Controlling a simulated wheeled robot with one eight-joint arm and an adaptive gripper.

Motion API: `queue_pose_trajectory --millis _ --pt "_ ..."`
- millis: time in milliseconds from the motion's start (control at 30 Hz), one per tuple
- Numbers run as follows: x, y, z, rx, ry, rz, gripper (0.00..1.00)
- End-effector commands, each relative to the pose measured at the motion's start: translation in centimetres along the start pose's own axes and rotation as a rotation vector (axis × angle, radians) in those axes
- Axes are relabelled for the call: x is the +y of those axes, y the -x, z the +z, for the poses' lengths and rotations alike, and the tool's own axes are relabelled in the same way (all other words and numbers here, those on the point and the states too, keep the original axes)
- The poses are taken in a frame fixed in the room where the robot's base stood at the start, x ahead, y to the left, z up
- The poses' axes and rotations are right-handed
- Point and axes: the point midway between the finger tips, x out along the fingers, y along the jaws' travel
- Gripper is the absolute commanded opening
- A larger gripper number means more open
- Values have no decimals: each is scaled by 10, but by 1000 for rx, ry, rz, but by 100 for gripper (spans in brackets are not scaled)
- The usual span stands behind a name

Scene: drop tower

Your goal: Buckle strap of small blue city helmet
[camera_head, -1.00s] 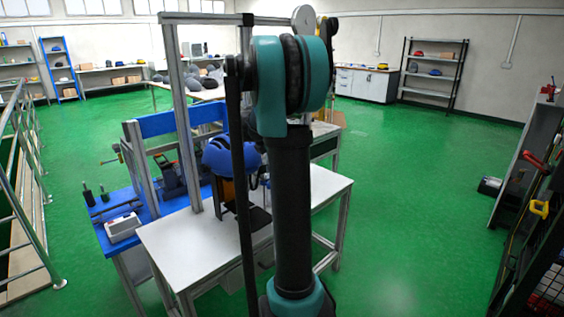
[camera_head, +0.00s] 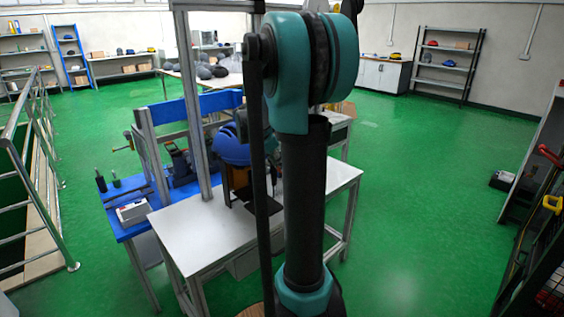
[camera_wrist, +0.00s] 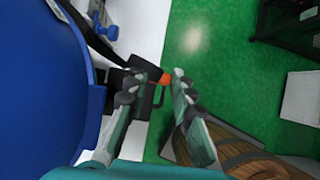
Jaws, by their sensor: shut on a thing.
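The blue helmet (camera_head: 233,148) sits on a brown and black stand (camera_head: 238,183) on the white table, partly hidden by my arm. In the wrist view the helmet (camera_wrist: 40,85) fills the left side, very close. A black strap (camera_wrist: 92,35) runs from the upper left down to a black buckle piece with an orange part (camera_wrist: 165,78). My gripper (camera_wrist: 155,82) is beside the helmet, its fingers around the buckle piece and closed on it. Whether the buckle halves are joined is too small to tell. My gripper is hidden in the head view.
The white table (camera_head: 200,235) has clear space at its front. A metal frame post (camera_head: 190,100) rises beside the helmet. A round wooden thing (camera_wrist: 250,155) shows at the lower right.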

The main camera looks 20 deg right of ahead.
Motion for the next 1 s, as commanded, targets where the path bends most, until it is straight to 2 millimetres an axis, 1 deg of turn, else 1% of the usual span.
queue_pose_trajectory --millis 167,1000 --pt "-4 5 -13 0 2 1 11" --pt "-2 41 -71 -1 3 2 11"
